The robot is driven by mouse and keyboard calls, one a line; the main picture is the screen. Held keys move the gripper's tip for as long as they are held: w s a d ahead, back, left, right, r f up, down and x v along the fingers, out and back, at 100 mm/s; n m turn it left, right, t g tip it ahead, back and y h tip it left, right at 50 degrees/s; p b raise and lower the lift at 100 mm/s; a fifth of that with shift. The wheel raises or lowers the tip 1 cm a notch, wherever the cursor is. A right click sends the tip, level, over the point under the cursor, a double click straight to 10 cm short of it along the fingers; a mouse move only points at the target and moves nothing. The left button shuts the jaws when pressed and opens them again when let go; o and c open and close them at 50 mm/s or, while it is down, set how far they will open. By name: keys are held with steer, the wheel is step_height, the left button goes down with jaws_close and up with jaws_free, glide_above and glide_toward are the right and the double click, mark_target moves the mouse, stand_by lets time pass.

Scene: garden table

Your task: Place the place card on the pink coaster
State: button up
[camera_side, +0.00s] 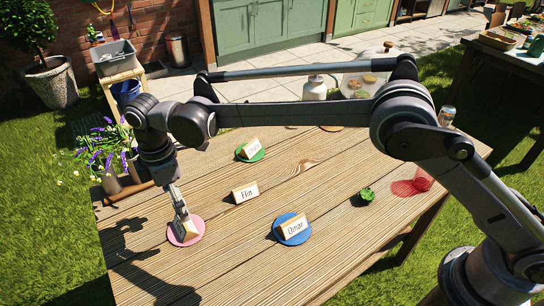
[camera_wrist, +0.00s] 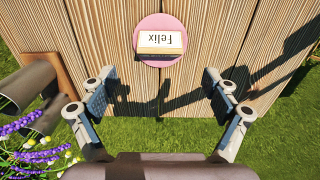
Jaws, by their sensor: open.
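The pink coaster (camera_side: 199,226) lies at the table's near left. A white place card reading "Felix" (camera_wrist: 160,42), on a wooden base, rests on the pink coaster in the wrist view (camera_wrist: 160,17), apparently within its rim. My gripper (camera_side: 181,213) points down over that coaster in the side view, partly hiding the card. In the wrist view my gripper (camera_wrist: 160,82) is open, with nothing between its fingers; the card lies beyond the fingertips and looks free of them.
A card that looks like "Elin" (camera_side: 245,192) stands on bare wood. A card reading "Omar" (camera_side: 294,226) stands on a blue coaster (camera_side: 281,238), another on a green coaster (camera_side: 259,157). A green plant-like item (camera_side: 367,195) and a red cup (camera_side: 423,180) stand right. Lavender pots (camera_side: 110,180) stand left.

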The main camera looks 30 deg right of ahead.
steer(key=d+r+m+t, duration=0.2)
steer(key=d+r+m, duration=0.3)
steer(key=d+r, duration=0.75)
steer(key=s+d+r+m+t+y, duration=0.1)
steer(key=s+d+r+m, duration=0.1)
steer(key=d, duration=0.4)
steer(key=s+d+r+m, duration=0.1)
steer(key=s+d+m, duration=0.1)
steer(key=d, duration=0.3)
steer(key=s+d+f+m+t, duration=0.2)
steer(key=s+d+f+m, duration=0.1)
steer(key=s+d, duration=0.5)
steer(key=s+d+f+m+t+h, duration=0.1)
steer(key=s+d+f+m+t, duration=0.1)
steer(key=s+d+m, duration=0.4)
steer(key=shift+s+d+f, duration=0.85)
steer(key=shift+s+d, duration=0.05)
steer(key=shift+d, duration=0.35)
